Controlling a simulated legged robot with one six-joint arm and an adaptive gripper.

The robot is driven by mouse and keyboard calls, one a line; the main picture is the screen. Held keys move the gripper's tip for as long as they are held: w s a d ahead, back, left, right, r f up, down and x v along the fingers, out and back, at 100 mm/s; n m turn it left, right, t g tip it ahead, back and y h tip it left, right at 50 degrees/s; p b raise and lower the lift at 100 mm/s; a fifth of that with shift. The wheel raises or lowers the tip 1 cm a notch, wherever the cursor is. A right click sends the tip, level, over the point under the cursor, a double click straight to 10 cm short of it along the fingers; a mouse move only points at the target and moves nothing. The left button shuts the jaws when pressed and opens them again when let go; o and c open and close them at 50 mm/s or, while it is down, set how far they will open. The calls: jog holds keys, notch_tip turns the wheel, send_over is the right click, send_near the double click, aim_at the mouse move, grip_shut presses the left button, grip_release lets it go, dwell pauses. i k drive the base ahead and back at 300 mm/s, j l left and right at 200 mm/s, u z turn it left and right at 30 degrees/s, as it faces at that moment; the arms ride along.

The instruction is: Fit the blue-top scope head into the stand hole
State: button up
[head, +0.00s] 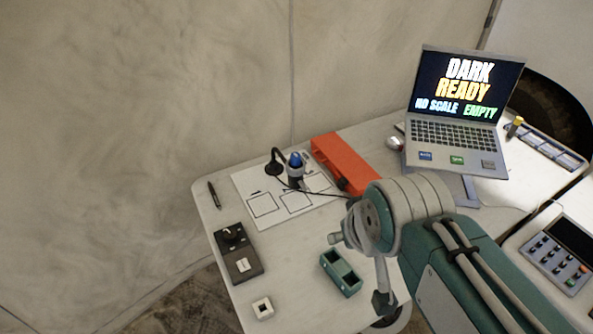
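The blue-top scope head (295,162) stands upright on the white sheet, small in the head view. Its top is blue and its body dark. A black stand (275,165) with a curved neck is right beside it on the left. I cannot make out the stand hole, or whether the scope head sits in a holder or on the sheet. My arm reaches in from the lower right, over the table's right part and apart from the scope head. I cannot clearly pick out my gripper's fingers from the arm parts.
The white sheet (262,205) has printed boxes. An orange-red case (340,158) lies behind it. A pen (214,195), a black device (240,253), a small white block (262,308) and a green two-hole block (341,273) lie around it. A laptop (460,105) stands at the back right.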

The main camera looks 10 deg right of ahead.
aim_at(347, 280)
jog(key=k+j+z, duration=0.2)
jog(key=k+j, duration=0.2)
jog(key=j, duration=0.15)
jog(key=k+j+z, duration=0.2)
jog(key=k+j, duration=0.2)
jog(key=j+z, duration=0.3)
jog(key=j, duration=0.35)
jog(key=j+z, duration=0.25)
jog(key=j, duration=0.4)
jog(key=i+j+z, duration=0.4)
jog(key=i+j, duration=0.2)
jog(key=j, duration=0.2)
jog(key=i+j+z, duration=0.25)
jog(key=j, duration=0.2)
jog(key=i+j+z, duration=0.15)
jog(key=i+j, duration=0.35)
